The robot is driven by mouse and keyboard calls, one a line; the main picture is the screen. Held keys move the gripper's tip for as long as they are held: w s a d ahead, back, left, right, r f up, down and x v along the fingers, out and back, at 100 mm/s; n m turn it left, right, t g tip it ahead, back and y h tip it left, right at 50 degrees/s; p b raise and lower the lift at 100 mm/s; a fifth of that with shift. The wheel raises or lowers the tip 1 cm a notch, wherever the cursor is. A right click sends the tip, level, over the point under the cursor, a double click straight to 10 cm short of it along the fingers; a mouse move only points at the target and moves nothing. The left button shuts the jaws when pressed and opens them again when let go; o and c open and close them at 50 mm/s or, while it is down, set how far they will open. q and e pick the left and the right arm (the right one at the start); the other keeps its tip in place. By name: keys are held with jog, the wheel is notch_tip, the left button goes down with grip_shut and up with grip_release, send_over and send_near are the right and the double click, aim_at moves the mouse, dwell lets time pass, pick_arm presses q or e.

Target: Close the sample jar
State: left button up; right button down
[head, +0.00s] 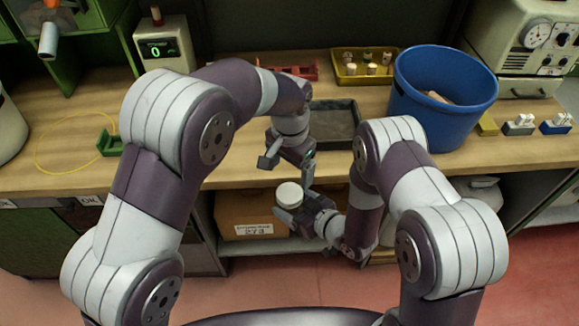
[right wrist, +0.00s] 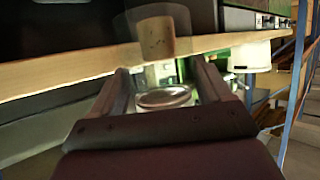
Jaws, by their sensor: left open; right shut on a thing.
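The sample jar (head: 289,194) shows as a pale, round-topped thing in front of the bench edge. My right gripper (head: 299,200) is shut on it. In the right wrist view, a clear round part of the jar (right wrist: 165,97) shows between the fingers. A brown cork (right wrist: 157,40) shows within a clear outline beyond the fingertips; I cannot tell how it sits relative to the jar's mouth. My left gripper (head: 288,163) is open, just above the jar and apart from it, with nothing visible between its fingers.
A yellow tray (head: 347,78) holds several corks at the back of the bench. A blue bin (head: 445,110) stands right of it. A dark shallow tray (head: 345,104) lies behind my grippers. A cardboard box (head: 235,205) sits on the shelf below. The bench's left front is mostly clear.

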aim_at(290, 192)
pick_arm(q)
jog(key=n, duration=0.4)
jog(key=shift+n, duration=0.3)
jog(key=n, duration=0.3)
jog(key=shift+s+n, duration=0.1)
jog(key=shift+n, duration=0.3)
jog(key=n, duration=0.3)
jog(key=shift+a+n, duration=0.1)
jog(key=shift+n, duration=0.2)
jog(key=n, duration=0.6)
jog(key=shift+s, duration=0.1)
notch_tip(290, 192, down, 8)
jog(key=shift+r, duration=0.1)
